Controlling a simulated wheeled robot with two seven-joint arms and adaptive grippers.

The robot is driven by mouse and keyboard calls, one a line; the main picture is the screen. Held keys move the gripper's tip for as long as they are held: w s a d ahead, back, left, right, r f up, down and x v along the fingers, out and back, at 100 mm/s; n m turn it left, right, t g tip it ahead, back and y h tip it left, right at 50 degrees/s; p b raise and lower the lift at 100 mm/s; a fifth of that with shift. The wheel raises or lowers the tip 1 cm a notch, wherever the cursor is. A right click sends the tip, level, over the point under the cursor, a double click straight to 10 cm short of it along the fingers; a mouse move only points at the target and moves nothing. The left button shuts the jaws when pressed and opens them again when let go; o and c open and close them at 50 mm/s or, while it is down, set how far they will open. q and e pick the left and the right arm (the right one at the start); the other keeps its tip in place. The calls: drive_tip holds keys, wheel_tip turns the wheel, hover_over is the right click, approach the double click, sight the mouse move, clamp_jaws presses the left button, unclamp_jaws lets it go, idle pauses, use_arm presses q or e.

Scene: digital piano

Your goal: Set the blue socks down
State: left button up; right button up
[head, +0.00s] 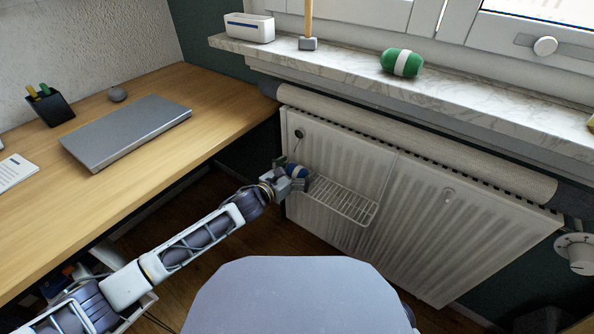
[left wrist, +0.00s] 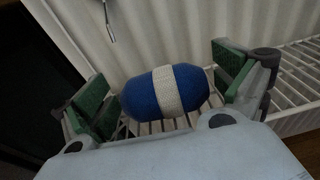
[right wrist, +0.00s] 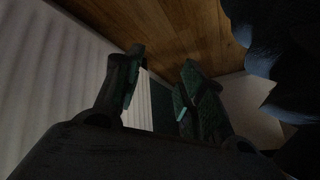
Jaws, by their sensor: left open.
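The blue socks (left wrist: 145,98) are a rounded blue bundle with a white band, and they show small in the head view (head: 298,171). In the left wrist view they rest at the wire rack (left wrist: 294,85) hung on the radiator. My left gripper (left wrist: 172,82) is open, with one green-padded finger on each side of the bundle and a gap at both sides. In the head view this gripper (head: 289,179) is at the rack's left end. My right gripper (right wrist: 160,88) shows only in the right wrist view, its fingers apart and nothing between them.
The white radiator (head: 440,210) stands behind the rack (head: 345,203). A green bundle (head: 402,62), a hammer (head: 308,43) and a white box (head: 249,27) are on the windowsill. The desk (head: 215,100) at left holds a laptop (head: 127,131). The rack's right part is bare.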

sight(293, 172)
use_arm(q)
drive_tip(key=shift+r, duration=0.15)
drive_tip(key=shift+s+a, duration=0.1)
drive_tip(key=shift+p+v, duration=0.8)
drive_tip(key=shift+v, duration=1.4)
drive_tip(key=shift+p+v, duration=0.3)
drive_tip(key=shift+v, duration=0.85)
drive_tip(key=p+v, duration=0.1)
drive_tip(key=v, duration=0.4)
use_arm(e)
drive_tip(key=shift+n+g+h, duration=0.3)
drive_tip(key=shift+g+h, duration=0.1)
drive_tip(key=shift+g, duration=0.1)
drive_tip(key=r, duration=0.2)
drive_tip(key=d+r, duration=0.1)
drive_tip(key=r, duration=0.2)
drive_tip(key=shift+w+d+r, duration=0.1)
drive_tip(key=shift+r, duration=0.25)
drive_tip(key=shift+s+f, duration=0.15)
drive_tip(key=shift+s, duration=0.15)
